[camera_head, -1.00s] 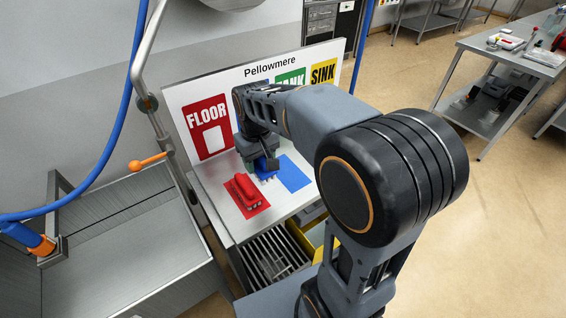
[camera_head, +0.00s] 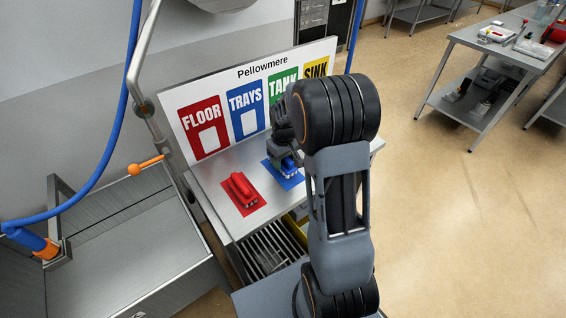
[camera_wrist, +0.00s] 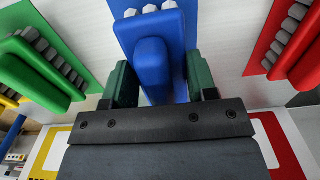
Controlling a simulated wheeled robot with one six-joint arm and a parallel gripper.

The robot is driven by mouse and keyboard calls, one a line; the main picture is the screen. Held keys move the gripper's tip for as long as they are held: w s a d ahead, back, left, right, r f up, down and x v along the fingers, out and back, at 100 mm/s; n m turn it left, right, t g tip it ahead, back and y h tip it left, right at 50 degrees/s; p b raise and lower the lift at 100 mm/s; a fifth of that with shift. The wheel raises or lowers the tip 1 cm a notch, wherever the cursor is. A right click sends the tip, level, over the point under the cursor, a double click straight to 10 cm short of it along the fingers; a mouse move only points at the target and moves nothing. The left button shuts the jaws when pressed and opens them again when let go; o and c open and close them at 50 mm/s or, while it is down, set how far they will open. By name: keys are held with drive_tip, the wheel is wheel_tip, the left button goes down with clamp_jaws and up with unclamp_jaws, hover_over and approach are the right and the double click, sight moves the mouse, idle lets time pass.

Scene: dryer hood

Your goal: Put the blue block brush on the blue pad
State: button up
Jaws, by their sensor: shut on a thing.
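The blue block brush (camera_head: 289,163) is in my gripper (camera_head: 284,156), over the blue pad (camera_head: 290,184) in front of the TRAYS panel. In the wrist view the blue brush (camera_wrist: 152,62) sits between the two dark green fingers of my gripper (camera_wrist: 162,85), which are shut on it. Its pale bristle tufts show at the top of that view. The blue pad shows around the brush in the head view. I cannot tell whether the brush touches the pad, as my arm and gripper hide part of it.
A red brush (camera_head: 241,188) lies on a red pad to the left; it also shows in the wrist view (camera_wrist: 298,42). A green brush (camera_wrist: 38,62) is on the other side. The labelled board (camera_head: 250,90) stands behind. A sink basin (camera_head: 130,250) is at the left.

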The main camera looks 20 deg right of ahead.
drive_tip(key=shift+f, duration=0.95)
drive_tip(key=shift+f, duration=0.2)
drive_tip(key=o, duration=0.9)
wheel_tip(320, 180, up, 12)
drive_tip(key=shift+f+b, duration=0.25)
drive_tip(key=shift+b, duration=0.2)
drive_tip(key=s+a+r+m+t, duration=0.1)
drive_tip(key=s+a, duration=0.3)
drive_tip(key=s, duration=0.4)
drive_tip(key=s+a+r+m+t, duration=0.1)
drive_tip(key=s+a+r+t, duration=0.2)
drive_tip(key=s, duration=0.6)
drive_tip(key=shift+a+r+t, duration=0.3)
drive_tip(key=shift+a+r, duration=0.45)
drive_tip(key=shift+a, duration=0.25)
